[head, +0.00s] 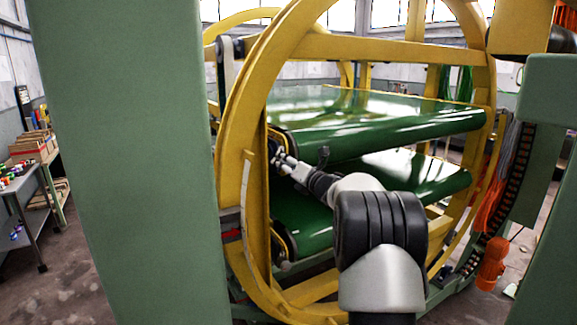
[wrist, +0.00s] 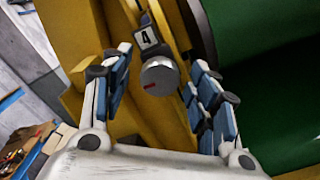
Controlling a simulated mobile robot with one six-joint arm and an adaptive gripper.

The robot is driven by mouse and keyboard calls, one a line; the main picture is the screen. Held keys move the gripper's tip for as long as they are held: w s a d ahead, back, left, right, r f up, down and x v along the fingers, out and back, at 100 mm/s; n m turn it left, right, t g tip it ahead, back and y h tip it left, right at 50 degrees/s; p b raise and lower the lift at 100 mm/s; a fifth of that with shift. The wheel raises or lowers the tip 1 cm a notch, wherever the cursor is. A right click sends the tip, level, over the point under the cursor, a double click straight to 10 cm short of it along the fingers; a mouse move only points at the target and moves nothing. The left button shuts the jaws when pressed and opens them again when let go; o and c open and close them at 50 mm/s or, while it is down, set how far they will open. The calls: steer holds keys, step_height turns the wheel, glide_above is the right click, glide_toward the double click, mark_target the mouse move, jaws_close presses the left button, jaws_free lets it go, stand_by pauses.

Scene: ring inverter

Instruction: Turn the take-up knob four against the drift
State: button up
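The take-up knob (wrist: 160,76) is a round grey knob with a red mark on its face, below a plate reading 4 (wrist: 147,37) in the wrist view. It sits on the yellow ring frame beside a green belt. My gripper (wrist: 165,85) is open, with one blue-padded finger on each side of the knob. The fingers appear apart from the knob. In the head view, my gripper (head: 278,157) is at the left end of the upper green belt (head: 370,115), and the knob is not clearly visible there.
The yellow ring (head: 236,130) surrounds the two belts; the lower green belt (head: 305,225) lies beneath my arm. A green post (head: 125,160) stands at left. A workbench (head: 22,180) with small items is at far left.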

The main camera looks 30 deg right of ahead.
steer(key=c, duration=1.1)
steer(key=shift+o, duration=0.2)
steer(key=shift+m, duration=0.3)
steer(key=m+p, duration=0.2)
steer(key=m, duration=0.3)
steer(key=m+p, duration=0.3)
steer(key=m, duration=0.3)
steer(key=shift+m, duration=0.4)
steer(key=m+p, duration=0.2)
steer(key=m, duration=0.1)
steer(key=shift+m, duration=0.3)
steer(key=m+p, duration=0.2)
steer(key=m, duration=0.1)
steer(key=shift+m, duration=0.3)
steer(key=m+p, duration=0.2)
steer(key=m, duration=0.2)
steer(key=shift+f+m+p, duration=0.15)
steer(key=shift+m+p, duration=0.7)
steer(key=shift+m, duration=0.75)
